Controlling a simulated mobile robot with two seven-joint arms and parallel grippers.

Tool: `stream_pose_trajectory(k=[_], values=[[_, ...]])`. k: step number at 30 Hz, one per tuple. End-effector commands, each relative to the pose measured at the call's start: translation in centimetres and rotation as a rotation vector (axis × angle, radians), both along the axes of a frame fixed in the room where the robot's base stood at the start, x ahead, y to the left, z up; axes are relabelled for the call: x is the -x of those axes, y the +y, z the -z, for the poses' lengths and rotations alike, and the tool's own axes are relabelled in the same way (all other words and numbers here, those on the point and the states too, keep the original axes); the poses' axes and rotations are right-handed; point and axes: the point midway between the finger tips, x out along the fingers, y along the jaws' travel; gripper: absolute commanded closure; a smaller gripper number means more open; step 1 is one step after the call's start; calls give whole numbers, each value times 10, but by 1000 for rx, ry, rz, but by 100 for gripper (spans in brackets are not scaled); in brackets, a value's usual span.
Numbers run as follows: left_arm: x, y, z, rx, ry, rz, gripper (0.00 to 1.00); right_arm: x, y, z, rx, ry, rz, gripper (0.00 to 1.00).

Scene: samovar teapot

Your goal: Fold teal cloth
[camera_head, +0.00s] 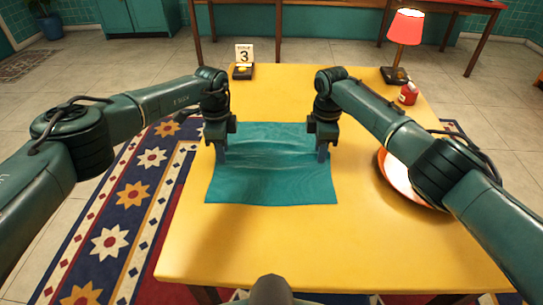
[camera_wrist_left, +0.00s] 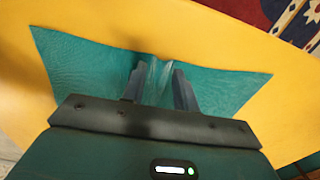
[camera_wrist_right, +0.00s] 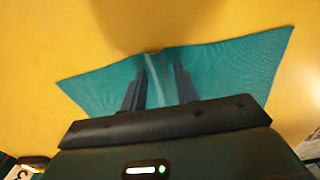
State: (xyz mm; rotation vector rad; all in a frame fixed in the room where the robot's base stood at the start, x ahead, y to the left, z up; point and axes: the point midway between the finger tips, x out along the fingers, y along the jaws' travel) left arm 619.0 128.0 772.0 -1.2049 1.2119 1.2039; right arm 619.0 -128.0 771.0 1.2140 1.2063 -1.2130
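The teal cloth (camera_head: 270,180) lies on the yellow table, roughly square, with wrinkles running across between my two grippers. My left gripper (camera_head: 221,152) points down at the cloth's left side. In the left wrist view its fingers (camera_wrist_left: 158,82) stand apart, with a raised ridge of cloth (camera_wrist_left: 90,65) between them. My right gripper (camera_head: 322,152) points down at the cloth's right side. In the right wrist view its fingers (camera_wrist_right: 160,82) also stand apart around a narrow ridge of cloth (camera_wrist_right: 235,65). Whether the fingers touch the ridges cannot be told.
The yellow table (camera_head: 240,250) is clear in front of the cloth. A round plate (camera_head: 396,178) lies to the right, partly behind my right arm. A red lamp (camera_head: 404,30), a small red object (camera_head: 408,94) and a number 3 card (camera_head: 244,54) stand at the back.

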Motion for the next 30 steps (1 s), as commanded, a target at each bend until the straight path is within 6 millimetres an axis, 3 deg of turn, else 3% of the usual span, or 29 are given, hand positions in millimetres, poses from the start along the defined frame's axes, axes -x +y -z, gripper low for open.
stream_pose_trajectory(k=[21,30], values=[[0,0,1,0,1,-1,100,1,-1,1,1,2,1,100],[0,0,1,-1,1,0,100,1,-1,1,1,3,1,100]])
